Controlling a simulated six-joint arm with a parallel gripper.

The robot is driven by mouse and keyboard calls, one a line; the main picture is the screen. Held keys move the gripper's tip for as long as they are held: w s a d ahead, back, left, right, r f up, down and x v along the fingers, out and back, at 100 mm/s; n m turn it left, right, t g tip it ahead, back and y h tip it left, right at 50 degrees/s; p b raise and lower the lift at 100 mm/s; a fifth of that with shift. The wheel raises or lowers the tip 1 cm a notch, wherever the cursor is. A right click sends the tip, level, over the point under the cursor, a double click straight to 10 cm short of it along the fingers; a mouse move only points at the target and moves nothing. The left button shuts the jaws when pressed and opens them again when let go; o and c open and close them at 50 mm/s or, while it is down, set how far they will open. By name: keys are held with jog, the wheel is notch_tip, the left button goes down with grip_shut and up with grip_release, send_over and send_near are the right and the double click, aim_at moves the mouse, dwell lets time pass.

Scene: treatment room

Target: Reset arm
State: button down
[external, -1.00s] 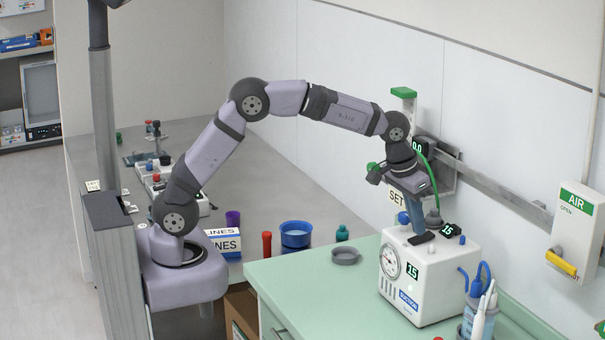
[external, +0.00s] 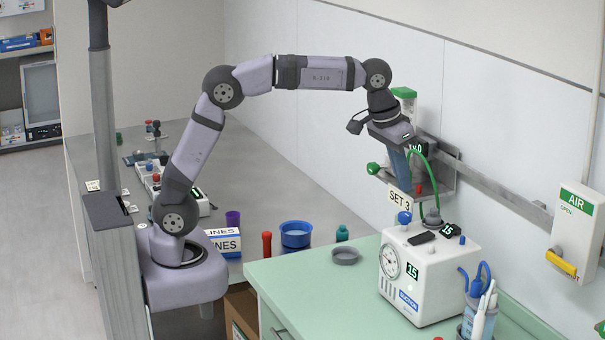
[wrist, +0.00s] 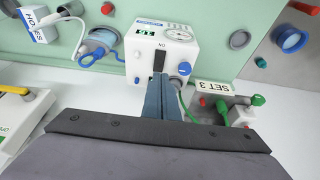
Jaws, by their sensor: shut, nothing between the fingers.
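My arm is raised above the green counter, and my gripper (external: 403,182) points down in front of the wall-mounted device with the "SET 3" label (external: 400,196). The blue fingers are shut and empty, above and apart from the white suction unit (external: 420,272). In the wrist view my gripper (wrist: 162,82) shows as a narrow blue pair of fingers over the white unit (wrist: 150,38). The unit has a dial, a green display reading 15, a black switch on top and a blue knob. The "SET 3" label (wrist: 215,87) is just right of the fingers there.
A metal rail (external: 500,192) runs along the wall, with a white AIR box (external: 575,232) at right. A blue holder with white tools (external: 478,312) stands beside the unit. A grey dish (external: 345,255) lies on the counter (external: 300,285); a blue-rimmed bowl (external: 296,235) stands behind.

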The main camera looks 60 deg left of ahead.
jog(key=shift+s+r, duration=0.2)
jog(key=shift+r, duration=0.2)
dwell(0.3)
jog(key=s+a+f+m+g, duration=0.1)
jog(key=s+f+m, duration=0.15)
jog(key=f, duration=0.55)
jog(key=s+f+m, duration=0.2)
jog(key=s+f, duration=0.2)
jog(key=f, duration=0.4)
jog(key=s+a+f+n+g, duration=0.1)
jog(key=s+a+f+n, duration=0.1)
jog(key=s+a, duration=0.5)
jog(key=s+a+f+n+g, duration=0.1)
jog(key=s+a+f+n, duration=0.1)
jog(key=s+a+f, duration=0.2)
jog(key=shift+s+a+f+g, duration=0.35)
jog(key=shift+s+a, duration=1.2)
jog(key=shift+s, duration=2.2)
